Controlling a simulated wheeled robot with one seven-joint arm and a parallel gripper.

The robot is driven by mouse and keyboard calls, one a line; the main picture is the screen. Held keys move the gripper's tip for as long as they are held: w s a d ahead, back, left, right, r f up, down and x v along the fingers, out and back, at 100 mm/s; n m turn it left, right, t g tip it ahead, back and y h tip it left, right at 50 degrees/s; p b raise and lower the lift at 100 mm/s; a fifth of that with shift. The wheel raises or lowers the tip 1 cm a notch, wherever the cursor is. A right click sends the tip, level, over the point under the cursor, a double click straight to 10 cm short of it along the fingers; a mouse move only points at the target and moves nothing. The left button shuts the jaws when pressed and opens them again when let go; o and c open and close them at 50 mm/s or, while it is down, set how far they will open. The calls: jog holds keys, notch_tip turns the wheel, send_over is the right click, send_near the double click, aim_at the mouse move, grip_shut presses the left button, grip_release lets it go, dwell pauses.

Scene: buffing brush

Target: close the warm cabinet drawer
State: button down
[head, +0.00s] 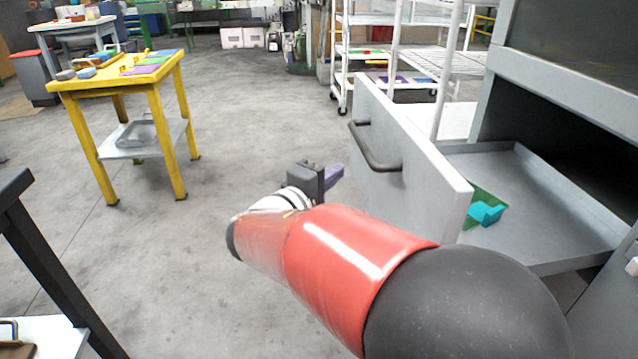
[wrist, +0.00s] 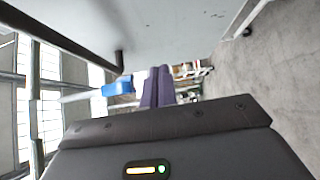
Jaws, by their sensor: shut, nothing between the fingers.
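The warm cabinet drawer (head: 552,205) is pulled out of the grey cabinet (head: 575,75) at the right of the head view. Its tall light grey front panel (head: 425,185) carries a dark bar handle (head: 370,155). A teal object (head: 486,213) and a green piece lie inside the drawer near the front panel. My gripper (head: 335,177) is in front of the panel, below and left of the handle. Its purple fingers (wrist: 157,88) are together and empty in the wrist view. There the panel (wrist: 180,35) and the dark handle (wrist: 65,32) show beyond them. I cannot tell whether the fingertips touch the panel.
A yellow table (head: 120,78) with small items stands at the left. A dark-legged table (head: 45,260) is at the near left. White wire shelving (head: 400,50) stands behind the drawer. The grey floor (head: 240,120) between the yellow table and the drawer is clear.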

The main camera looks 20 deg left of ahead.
jog(key=w+d, duration=0.4)
jog(key=shift+w, duration=0.15)
dwell(0.4)
